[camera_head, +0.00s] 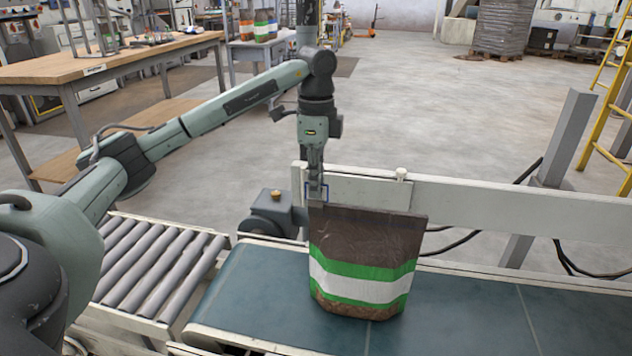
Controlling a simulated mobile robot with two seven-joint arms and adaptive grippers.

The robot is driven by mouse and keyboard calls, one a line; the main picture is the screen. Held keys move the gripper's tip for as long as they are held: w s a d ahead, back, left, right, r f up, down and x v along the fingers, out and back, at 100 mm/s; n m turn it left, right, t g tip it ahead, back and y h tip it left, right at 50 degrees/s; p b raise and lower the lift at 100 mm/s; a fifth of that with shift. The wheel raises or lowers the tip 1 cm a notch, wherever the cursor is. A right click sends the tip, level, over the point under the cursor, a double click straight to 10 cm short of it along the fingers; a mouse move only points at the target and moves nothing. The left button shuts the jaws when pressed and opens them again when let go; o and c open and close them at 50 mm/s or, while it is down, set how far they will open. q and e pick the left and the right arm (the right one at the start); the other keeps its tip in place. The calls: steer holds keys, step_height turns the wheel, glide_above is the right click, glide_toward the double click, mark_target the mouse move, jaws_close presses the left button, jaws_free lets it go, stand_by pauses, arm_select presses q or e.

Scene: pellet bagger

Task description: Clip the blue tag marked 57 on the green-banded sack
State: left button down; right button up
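The green-banded sack (362,270) stands upright on the conveyor belt. It is brown, with green and white bands and pellets showing at the bottom. My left gripper (315,182) points down at the sack's top left corner. Its fingers are closed on a small blue-edged tag (310,191), which is at the sack's top edge. The tag's number is too small to read, and I cannot tell whether its clip grips the sack. My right gripper is out of view.
The green belt (480,312) is clear right of the sack. A white side rail (500,208) runs behind it. A roller conveyor (150,262) lies left. A wooden workbench (100,68) and a small table with several banded sacks (262,24) stand farther back.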

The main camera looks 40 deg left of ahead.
arm_select(q)
steer(key=shift+s+d+f, duration=0.1)
steer(key=shift+s+f, duration=0.05)
steer(key=shift+f, duration=0.35)
stand_by(0.7)
steer(key=c, duration=1.6)
jaws_free()
steer(key=shift+c, duration=0.2)
steer(key=shift+r, duration=0.15)
steer(key=shift+r, duration=0.15)
step_height(320, 180, up, 12)
steer(key=shift+f, duration=0.2)
